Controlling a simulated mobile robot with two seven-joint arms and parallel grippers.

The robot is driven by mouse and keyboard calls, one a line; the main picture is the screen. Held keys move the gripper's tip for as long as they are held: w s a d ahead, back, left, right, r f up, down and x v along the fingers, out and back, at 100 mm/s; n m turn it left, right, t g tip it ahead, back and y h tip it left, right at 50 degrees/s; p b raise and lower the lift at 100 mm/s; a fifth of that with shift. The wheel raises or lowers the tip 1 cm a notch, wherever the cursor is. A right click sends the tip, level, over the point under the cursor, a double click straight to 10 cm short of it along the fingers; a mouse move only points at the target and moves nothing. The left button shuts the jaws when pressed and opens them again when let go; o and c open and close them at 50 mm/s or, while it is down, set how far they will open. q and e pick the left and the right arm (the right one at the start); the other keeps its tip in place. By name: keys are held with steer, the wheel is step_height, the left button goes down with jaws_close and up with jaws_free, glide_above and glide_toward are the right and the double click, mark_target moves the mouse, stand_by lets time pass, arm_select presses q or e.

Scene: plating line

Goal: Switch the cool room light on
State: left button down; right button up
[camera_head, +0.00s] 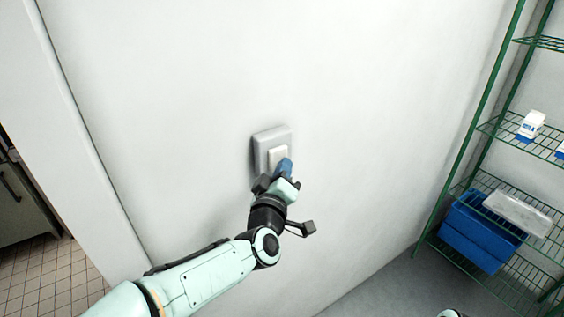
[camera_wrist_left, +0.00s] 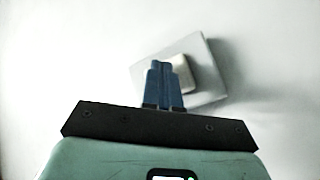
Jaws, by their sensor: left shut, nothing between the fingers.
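The light switch (camera_head: 262,142) is a grey square plate with a pale raised rocker (camera_head: 277,153) on the white wall. My left gripper (camera_head: 285,165) is at the lower right part of the rocker, its blue fingers shut and empty. In the left wrist view the switch plate (camera_wrist_left: 212,62) shows tilted behind the shut fingers (camera_wrist_left: 162,84), which cover part of the rocker (camera_wrist_left: 184,74). I cannot tell whether the fingertips touch the rocker. My right gripper is not in view.
A green wire shelf rack (camera_head: 470,150) stands at the right with a blue crate (camera_head: 475,235) and white cartons (camera_head: 531,125). A doorway with a tiled floor (camera_head: 50,275) is at the left. The wall around the switch is clear.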

arm_select(q)
steer(key=shift+s+d, duration=0.25)
steer(key=shift+s, duration=0.15)
steer(key=shift+s+d, duration=0.9)
steer(key=shift+s, duration=0.3)
steer(key=shift+s+d, duration=0.85)
steer(key=shift+s, duration=0.35)
